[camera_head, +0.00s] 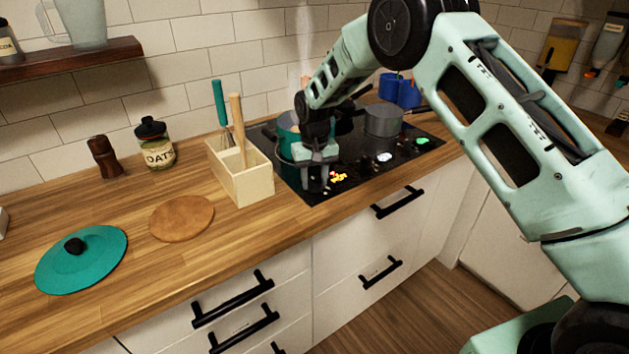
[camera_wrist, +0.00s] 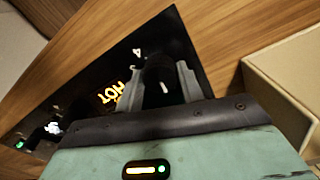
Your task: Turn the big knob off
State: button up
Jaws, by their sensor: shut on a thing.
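The big knob (camera_wrist: 161,73) is black with a short white mark and shows between the two grey fingers in the wrist view. It stands on the near end of the black hob (camera_wrist: 100,68), beside a "4" and a yellow "HOT" sign. My gripper (camera_wrist: 160,88) is shut on it, one finger at each side. In the head view my gripper (camera_head: 318,183) points down at the hob's near left part (camera_head: 345,205). There the knob is mostly hidden by the fingers.
A teal pot (camera_head: 288,128) stands close behind my gripper, and a grey pot (camera_head: 382,120) is farther right. A wooden utensil box (camera_head: 254,190) stands left of the hob. A teal lid (camera_head: 95,262) and round board (camera_head: 181,218) lie on the counter. Lit signs show along the hob.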

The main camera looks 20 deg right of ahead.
aim_at(315, 180)
jog(key=shift+n, duration=0.6)
jog(key=o, duration=1)
jog(key=shift+r, duration=0.1)
notch_tip(315, 180, up, 17)
jog(key=b, duration=0.3)
jog(key=shift+r, duration=0.15)
